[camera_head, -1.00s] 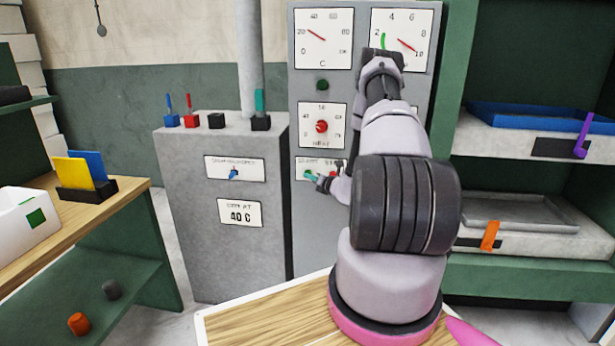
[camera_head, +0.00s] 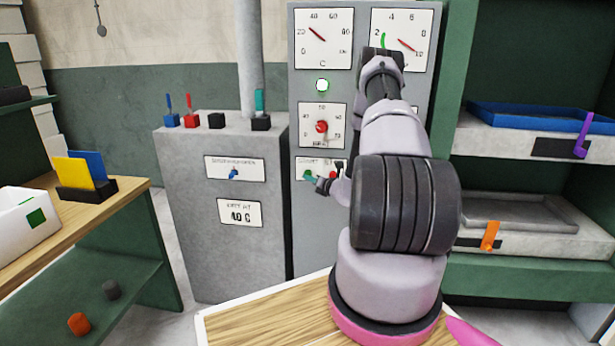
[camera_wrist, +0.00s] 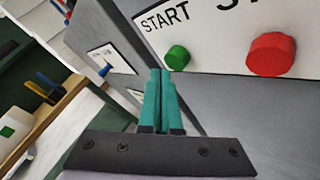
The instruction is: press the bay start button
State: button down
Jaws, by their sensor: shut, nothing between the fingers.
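The green start button (camera_wrist: 177,58) sits under the word START on a white plate in the wrist view. My gripper (camera_wrist: 160,73) is shut and empty, its teal fingertips just left of and below the button in that view. I cannot tell whether they touch it. In the head view my gripper (camera_head: 309,177) is at the left of the button plate (camera_head: 312,162), and the green button cannot be told apart from the fingertips. The red button (camera_wrist: 271,54) is to the right of the green one. The round lamp (camera_head: 322,85) above is lit, white with a green rim.
A grey cabinet (camera_head: 225,270) with small levers stands left. Shelves with a blue tray (camera_head: 540,117) are right, a wooden bench (camera_head: 110,197) far left.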

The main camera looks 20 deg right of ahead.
jog(key=shift+s, duration=0.1)
jog(key=s+a, duration=0.1)
jog(key=s, duration=0.1)
jog(key=s+a, duration=0.2)
dwell(0.6)
dwell(0.6)
